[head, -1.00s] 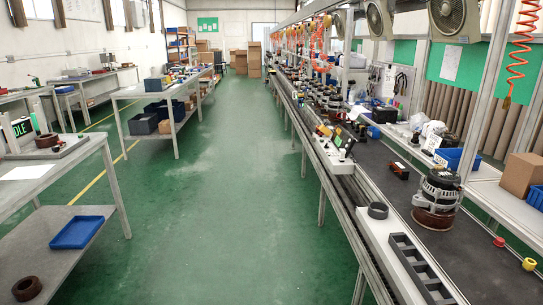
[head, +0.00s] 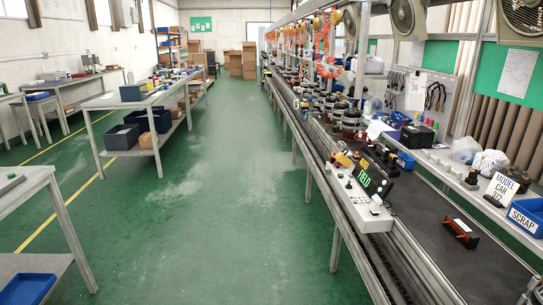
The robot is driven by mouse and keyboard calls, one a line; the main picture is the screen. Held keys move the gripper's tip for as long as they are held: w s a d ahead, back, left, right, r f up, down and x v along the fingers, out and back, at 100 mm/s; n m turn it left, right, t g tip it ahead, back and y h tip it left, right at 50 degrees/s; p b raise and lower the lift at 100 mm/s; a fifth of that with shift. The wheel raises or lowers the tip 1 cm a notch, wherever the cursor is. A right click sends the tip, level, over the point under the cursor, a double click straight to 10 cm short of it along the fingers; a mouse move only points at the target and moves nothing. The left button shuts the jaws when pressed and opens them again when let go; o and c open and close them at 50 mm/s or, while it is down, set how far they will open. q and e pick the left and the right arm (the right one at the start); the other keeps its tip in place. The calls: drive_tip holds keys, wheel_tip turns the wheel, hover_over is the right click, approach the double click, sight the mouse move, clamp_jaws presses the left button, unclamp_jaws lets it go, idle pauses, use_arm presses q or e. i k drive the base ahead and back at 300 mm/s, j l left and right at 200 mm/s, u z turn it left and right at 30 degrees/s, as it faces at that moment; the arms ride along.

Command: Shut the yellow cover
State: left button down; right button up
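A small yellow part (head: 343,160) shows on the conveyor line right of centre, beside a white control box (head: 360,208) with a dark display reading FIELD (head: 372,178). It may be the yellow cover, but it is too small to tell whether it stands open or shut. Neither of my grippers is in view.
The line's dark belt (head: 440,225) carries a small black and orange part (head: 461,232). A blue SCRAP bin (head: 526,213) and MODEL CAR sign (head: 501,190) stand on the right shelf. Tables (head: 150,98) line the left. The green aisle (head: 220,220) between is clear.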

sight(342, 158)
drive_tip(key=i+u, duration=0.2)
drive_tip(key=i, duration=0.65)
drive_tip(key=i+l+u, duration=0.2)
drive_tip(key=i, duration=0.6)
drive_tip(key=i+j, duration=0.15)
drive_tip(key=i, duration=0.65)
drive_tip(key=i+j+u, duration=0.1)
drive_tip(key=i, duration=0.65)
drive_tip(key=j+z, duration=0.1)
drive_tip(key=z, duration=1.7)
